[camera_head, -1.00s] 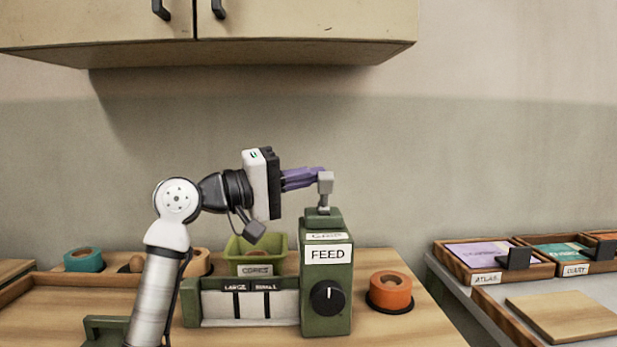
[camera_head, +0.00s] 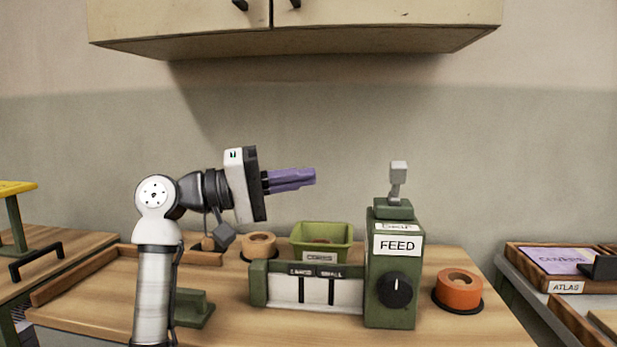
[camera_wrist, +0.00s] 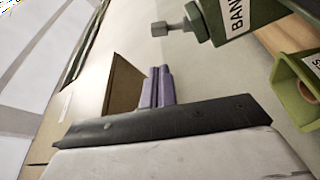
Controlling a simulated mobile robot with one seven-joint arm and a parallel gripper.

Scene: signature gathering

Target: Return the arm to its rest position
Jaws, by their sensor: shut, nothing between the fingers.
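My gripper (camera_head: 312,177) has purple fingers and is shut and empty. It is held in the air above the wooden bench, pointing right in the head view. It is left of the grey lever on the green feed machine (camera_head: 392,255) and apart from it. In the wrist view the purple fingers (camera_wrist: 158,72) lie together with nothing between them. The machine's grey lever (camera_wrist: 178,26) shows above and right of them there.
A green bin (camera_head: 345,236) stands behind the machine's low front part. An orange roll (camera_head: 459,288) sits right of the machine, and a tan roll (camera_head: 258,243) stands left of the bin. A cabinet (camera_head: 300,38) hangs above. Trays (camera_head: 566,287) stand at the right.

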